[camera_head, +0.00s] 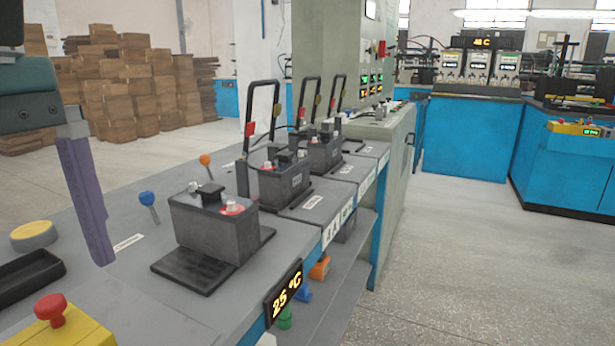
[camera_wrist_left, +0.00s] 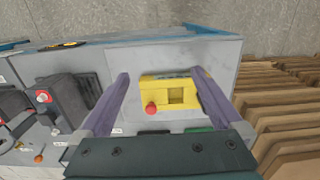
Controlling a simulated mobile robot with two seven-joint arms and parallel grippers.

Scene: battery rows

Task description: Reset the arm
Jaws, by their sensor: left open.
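My left gripper (camera_head: 84,195) hangs at the left of the head view, with a purple finger pointing down over the grey bench. In the left wrist view my left gripper (camera_wrist_left: 160,73) shows both purple fingers spread wide with nothing held between them. A yellow box with a red button (camera_wrist_left: 168,93) shows between the fingers there, below them on the bench. The same yellow box (camera_head: 85,335) is at the lower left of the head view. My right gripper is not in view.
A dark battery (camera_head: 215,225) stands on a black plate on the bench (camera_head: 150,265); more batteries with raised black handles stand behind it. A black tray (camera_head: 28,275) and a yellow round button (camera_head: 33,232) lie at left. Stacked cardboard (camera_head: 130,85) stands behind. Floor at right is clear.

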